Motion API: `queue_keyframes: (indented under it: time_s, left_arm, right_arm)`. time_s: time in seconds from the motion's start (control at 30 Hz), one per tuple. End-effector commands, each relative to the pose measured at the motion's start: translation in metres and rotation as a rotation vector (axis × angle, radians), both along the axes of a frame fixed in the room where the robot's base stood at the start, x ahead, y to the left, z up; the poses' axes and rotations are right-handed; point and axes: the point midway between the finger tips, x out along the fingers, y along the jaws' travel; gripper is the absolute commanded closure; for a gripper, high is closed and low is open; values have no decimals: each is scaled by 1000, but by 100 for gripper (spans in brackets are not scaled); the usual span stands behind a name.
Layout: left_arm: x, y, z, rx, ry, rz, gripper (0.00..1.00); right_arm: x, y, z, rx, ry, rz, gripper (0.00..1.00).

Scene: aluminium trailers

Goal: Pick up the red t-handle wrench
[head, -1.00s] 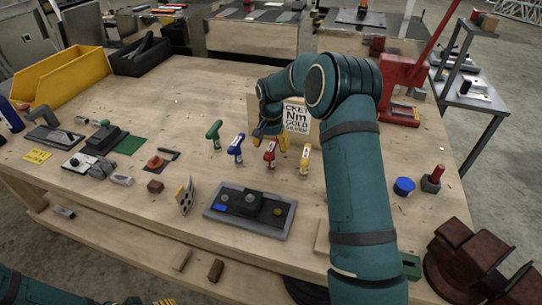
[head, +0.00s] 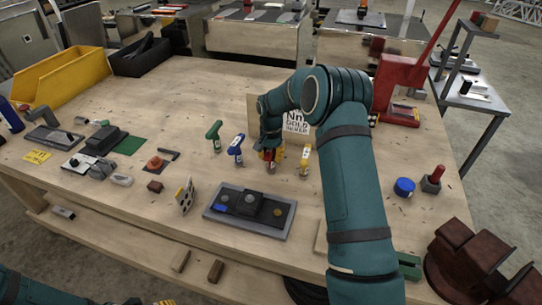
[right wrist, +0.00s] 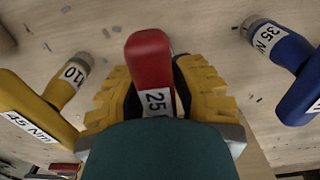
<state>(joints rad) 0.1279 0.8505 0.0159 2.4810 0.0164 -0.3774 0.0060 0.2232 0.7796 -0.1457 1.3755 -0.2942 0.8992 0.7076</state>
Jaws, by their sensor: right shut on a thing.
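The red t-handle wrench (head: 271,169) stands upright on the wooden workbench, mostly hidden under my right gripper (head: 270,153) in the head view. In the right wrist view its red handle (right wrist: 149,62), with a white "25" label, lies between the yellow finger pads of my right gripper (right wrist: 158,92), which is shut on it. The yellow wrench (head: 305,160) stands to its right, and the blue wrench (head: 236,148) and green wrench (head: 214,134) to its left. A bit of my left gripper (head: 164,301) shows at the bottom edge; its fingers are mostly cut off.
A printed sign (head: 296,118) stands behind the wrenches. A dark fixture plate (head: 278,233) lies in front of them. A red press (head: 402,85) stands at the right rear, and a yellow bin (head: 62,77) at the left rear. The bench's middle rear is clear.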

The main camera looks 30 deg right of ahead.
Motion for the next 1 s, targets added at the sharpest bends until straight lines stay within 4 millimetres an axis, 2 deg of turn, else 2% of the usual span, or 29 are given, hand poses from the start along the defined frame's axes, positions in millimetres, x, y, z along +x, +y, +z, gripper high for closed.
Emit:
queue_keyframes:
  time_s: [0.17,0.27,0.7,0.83,1.0]
  left_arm:
    - [0,0,0,0,0,0,53]
    - [0,0,1,0,0,0,53]
    - [0,0,6,-1,0,0,53]
    - [0,0,7,-1,0,0,53]
    - [0,0,7,-2,0,0,53]
  right_arm:
    - [0,0,1,0,-1,0,100]
    - [1,0,9,-1,-3,0,100]
    - [0,0,86,0,-3,0,100]
    - [0,0,97,-1,-2,0,100]
    - [0,0,101,0,0,0,100]
